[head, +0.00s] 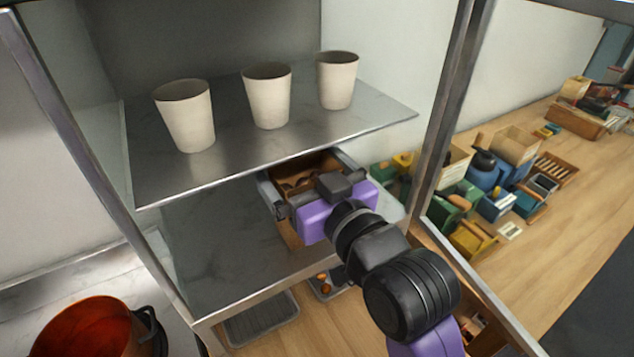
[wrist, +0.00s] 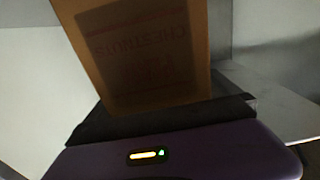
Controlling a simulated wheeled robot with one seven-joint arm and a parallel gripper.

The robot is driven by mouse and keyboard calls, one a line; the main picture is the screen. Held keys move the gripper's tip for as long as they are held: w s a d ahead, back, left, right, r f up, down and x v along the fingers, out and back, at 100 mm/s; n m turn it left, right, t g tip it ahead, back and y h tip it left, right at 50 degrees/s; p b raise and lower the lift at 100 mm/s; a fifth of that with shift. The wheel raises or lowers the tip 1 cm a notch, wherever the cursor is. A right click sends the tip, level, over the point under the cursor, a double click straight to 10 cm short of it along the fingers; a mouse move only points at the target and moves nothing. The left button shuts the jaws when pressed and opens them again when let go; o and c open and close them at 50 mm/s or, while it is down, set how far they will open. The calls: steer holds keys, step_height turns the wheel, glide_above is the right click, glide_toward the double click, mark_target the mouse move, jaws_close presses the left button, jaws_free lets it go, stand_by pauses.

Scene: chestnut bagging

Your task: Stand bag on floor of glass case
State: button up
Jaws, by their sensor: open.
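The brown paper bag (head: 290,234) is upright in the lower level of the glass case, with dark chestnuts showing in its open top. My gripper (head: 303,168) reaches in from the right, its fingers open on either side of the bag. The grey case floor (head: 205,265) lies below; my gripper hides most of the bag's base, so its contact with the floor is hard to tell. In the wrist view the bag (wrist: 150,55) fills the middle with upside-down chestnut lettering, in front of the purple gripper body.
A metal shelf (head: 225,165) above the bag carries three pale cups (head: 268,97). The case's metal frame post (head: 440,130) stands right of my arm. A red pot (head: 95,325) is outside at lower left. Clear floor lies left of the bag.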

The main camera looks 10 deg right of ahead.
steer(key=p+v, duration=0.3)
steer(key=v, duration=0.8)
steer(key=shift+s+p, duration=0.3)
steer(key=shift+d, duration=0.1)
steer(key=s+d+f+m+h, duration=0.2)
steer(key=s+d+f+h, duration=0.15)
steer(key=s+f, duration=0.3)
steer(key=s+d+f+m+h, duration=0.2)
steer(key=s+d+f+m, duration=0.15)
steer(key=s+f, duration=0.3)
steer(key=s+d+f+g, duration=0.1)
steer(key=s+d, duration=0.1)
steer(key=s, duration=0.6)
steer(key=s+d+f+h, duration=0.1)
steer(key=s+d+f, duration=0.1)
steer(key=s, duration=0.6)
steer(key=shift+d+n+g, duration=0.4)
steer(key=shift+d+n, duration=0.05)
steer(key=shift+d, duration=0.25)
steer(key=shift+w+f+h, duration=0.1)
steer(key=shift+f+h, duration=0.05)
steer(key=shift+h, duration=0.1)
